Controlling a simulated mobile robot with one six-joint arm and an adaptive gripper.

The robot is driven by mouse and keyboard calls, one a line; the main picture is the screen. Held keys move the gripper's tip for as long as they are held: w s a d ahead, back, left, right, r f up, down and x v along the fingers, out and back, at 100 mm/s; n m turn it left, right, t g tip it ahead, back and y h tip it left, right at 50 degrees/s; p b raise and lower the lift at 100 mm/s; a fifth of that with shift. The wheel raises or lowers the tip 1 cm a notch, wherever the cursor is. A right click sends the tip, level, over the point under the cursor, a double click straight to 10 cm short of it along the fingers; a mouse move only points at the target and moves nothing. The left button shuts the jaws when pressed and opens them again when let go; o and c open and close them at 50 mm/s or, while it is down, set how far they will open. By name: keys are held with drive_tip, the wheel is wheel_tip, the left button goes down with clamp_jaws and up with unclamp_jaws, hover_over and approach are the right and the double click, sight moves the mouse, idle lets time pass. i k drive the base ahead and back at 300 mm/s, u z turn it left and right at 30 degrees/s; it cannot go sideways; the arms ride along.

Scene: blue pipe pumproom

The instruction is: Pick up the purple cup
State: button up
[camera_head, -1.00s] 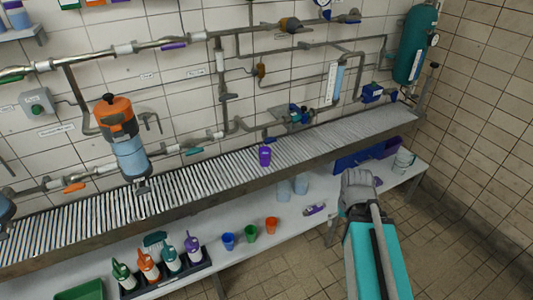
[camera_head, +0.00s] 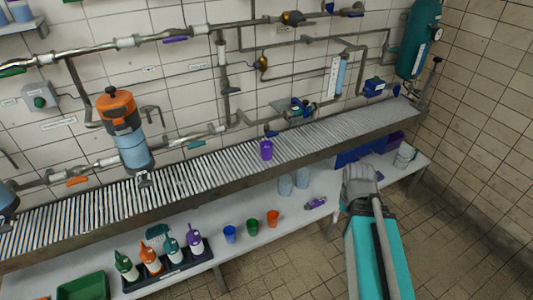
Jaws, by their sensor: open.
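The purple cup (camera_head: 266,150) stands upright on the slatted upper shelf (camera_head: 205,172), close to the wall pipes behind it. It looks empty of anything visible, and free space lies on both sides of it along the slats. My arm's grey and teal links show at the lower right, in front of the bench and to the right of the cup. No gripper fingers can be made out, and nothing touches the cup.
Blue (camera_head: 230,234), green (camera_head: 252,227) and orange (camera_head: 273,218) cups stand on the lower shelf. Several bottles sit in a black rack (camera_head: 205,258) near a green bin (camera_head: 84,288). An orange-topped pump (camera_head: 118,112) and pipes line the wall.

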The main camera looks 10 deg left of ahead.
sight(266, 145)
drive_tip(key=z, duration=0.65)
drive_tip(key=k, duration=0.85)
drive_tip(key=z, duration=1)
drive_tip(key=k, duration=0.5)
drive_tip(key=z, duration=0.1)
drive_tip(key=i, duration=1.25)
drive_tip(key=u, duration=0.8)
drive_tip(key=i, duration=0.65)
drive_tip(key=u, duration=0.8)
drive_tip(key=i, duration=0.6)
drive_tip(key=u, duration=0.4)
